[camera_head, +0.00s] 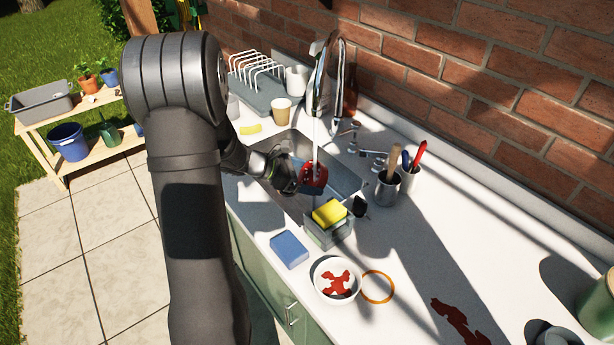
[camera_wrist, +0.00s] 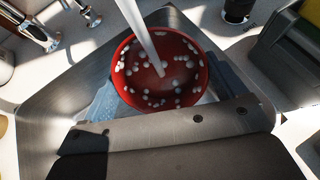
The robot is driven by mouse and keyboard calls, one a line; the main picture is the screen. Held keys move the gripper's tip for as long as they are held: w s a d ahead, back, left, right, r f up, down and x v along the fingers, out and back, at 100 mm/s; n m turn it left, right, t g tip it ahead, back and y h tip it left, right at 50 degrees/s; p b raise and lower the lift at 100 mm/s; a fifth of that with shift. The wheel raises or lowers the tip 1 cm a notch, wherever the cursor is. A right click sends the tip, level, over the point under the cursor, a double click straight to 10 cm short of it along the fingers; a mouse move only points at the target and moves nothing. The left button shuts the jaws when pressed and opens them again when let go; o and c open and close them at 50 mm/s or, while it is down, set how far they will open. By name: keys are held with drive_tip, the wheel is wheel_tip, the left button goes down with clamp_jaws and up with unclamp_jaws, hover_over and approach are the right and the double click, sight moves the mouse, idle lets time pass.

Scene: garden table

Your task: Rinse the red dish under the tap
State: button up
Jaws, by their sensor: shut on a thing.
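The red dish (camera_head: 314,175) is in the sink (camera_head: 341,181), under the chrome tap (camera_head: 319,84). In the wrist view the red dish (camera_wrist: 186,52) faces the camera, and a stream of water (camera_wrist: 141,32) falls into it. Many small white spots, drops or suds, lie over its inside. My gripper (camera_head: 293,178) is shut on the dish at its near edge and holds it in the sink basin. The fingertips are partly hidden in both views.
A grey caddy with a yellow sponge (camera_head: 329,213) stands at the sink's front right. A blue sponge (camera_head: 289,249), a white bowl with red pieces (camera_head: 337,281) and an orange ring (camera_head: 378,287) lie in front. Utensil cups (camera_head: 387,188) stand right; a paper cup (camera_head: 281,111) and dish rack (camera_head: 258,78) behind.

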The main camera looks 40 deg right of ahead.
idle(0.5)
drive_tip(key=v, duration=0.7)
drive_tip(key=shift+r, duration=0.35)
idle(1.0)
